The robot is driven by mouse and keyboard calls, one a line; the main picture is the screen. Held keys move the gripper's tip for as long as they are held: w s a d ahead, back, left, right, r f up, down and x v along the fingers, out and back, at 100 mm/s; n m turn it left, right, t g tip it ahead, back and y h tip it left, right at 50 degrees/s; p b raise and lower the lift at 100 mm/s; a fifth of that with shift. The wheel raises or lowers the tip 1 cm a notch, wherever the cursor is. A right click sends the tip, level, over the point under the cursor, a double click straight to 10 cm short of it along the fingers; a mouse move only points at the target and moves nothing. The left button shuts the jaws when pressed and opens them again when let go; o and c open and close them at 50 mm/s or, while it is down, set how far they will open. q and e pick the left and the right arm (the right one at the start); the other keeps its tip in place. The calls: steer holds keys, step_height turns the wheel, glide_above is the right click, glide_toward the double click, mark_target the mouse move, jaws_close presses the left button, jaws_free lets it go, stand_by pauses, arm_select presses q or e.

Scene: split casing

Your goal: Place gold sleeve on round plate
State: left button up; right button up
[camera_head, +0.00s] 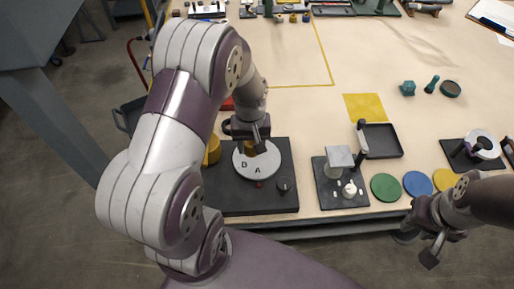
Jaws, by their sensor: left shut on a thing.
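The round plate (272,162) is a white disc marked A and B, lying on a dark square base (286,203). My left gripper (251,148) is over the rear part of the plate, pointing down. It is shut on a small gold piece, the gold sleeve (249,151), which is mostly hidden by the fingers. I cannot tell whether the sleeve touches the plate. A larger gold cylinder (212,151) stands left of the plate, partly hidden by my arm. My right gripper (420,243) is open and empty, off the table's front edge at the right.
A dark fixture with a pale block (339,157) stands right of the base. A black tray (382,141), a yellow square (364,107) and green (385,188), blue (417,184) and yellow (446,180) discs lie further right. The table's middle back is clear.

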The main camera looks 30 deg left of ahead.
mark_target(257, 158)
arm_select(q)
steer(key=w, duration=0.1)
steer(key=w+f, duration=0.1)
steer(key=shift+w+d+f, duration=0.3)
steer(key=shift+d, duration=0.05)
steer(key=f, duration=0.1)
steer(key=s+f, duration=0.1)
steer(key=f, duration=0.1)
steer(key=shift+f+p, duration=0.2)
steer(key=shift+p, duration=0.1)
steer(key=shift+w+f, duration=0.2)
steer(key=shift+w, duration=0.1)
steer(key=o, duration=1.2)
steer(key=shift+s, duration=0.1)
steer(key=shift+c, duration=0.2)
